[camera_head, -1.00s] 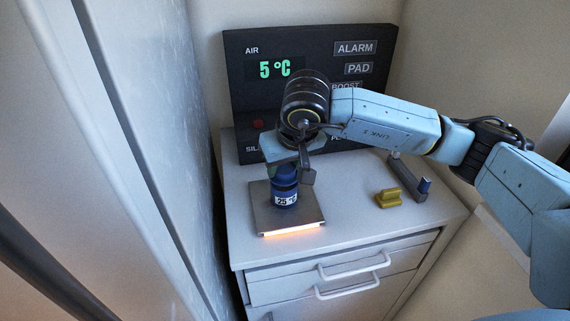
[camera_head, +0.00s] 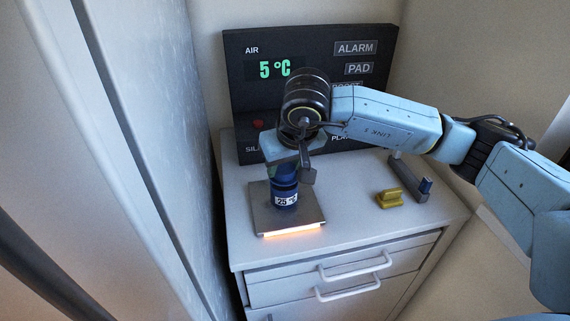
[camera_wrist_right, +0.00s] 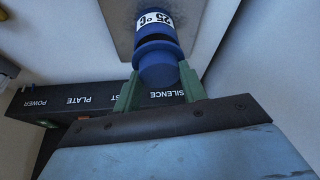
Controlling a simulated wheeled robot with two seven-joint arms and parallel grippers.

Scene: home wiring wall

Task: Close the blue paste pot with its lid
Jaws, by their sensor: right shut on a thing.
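The blue paste pot (camera_head: 285,198) stands upright on the heating plate, its white label reading 25 °C. It also shows in the right wrist view (camera_wrist_right: 154,32). My right gripper (camera_head: 287,167) is over the pot, pointing down. Its green fingers are shut on the blue lid (camera_wrist_right: 158,68), one on each side. The lid is above the pot's mouth and roughly in line with it. A dark slit shows between them in the wrist view, and I cannot tell whether they touch. In the head view the gripper partly hides the lid. My left gripper is not in view.
The heating plate (camera_head: 263,216) has a glowing orange front edge. A black panel (camera_head: 238,95) reading 5 °C stands behind. A yellow block (camera_head: 389,198) and a grey holder with a blue-tipped piece (camera_head: 424,187) are to the right. A tall pale cabinet wall (camera_head: 150,120) is close on the left.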

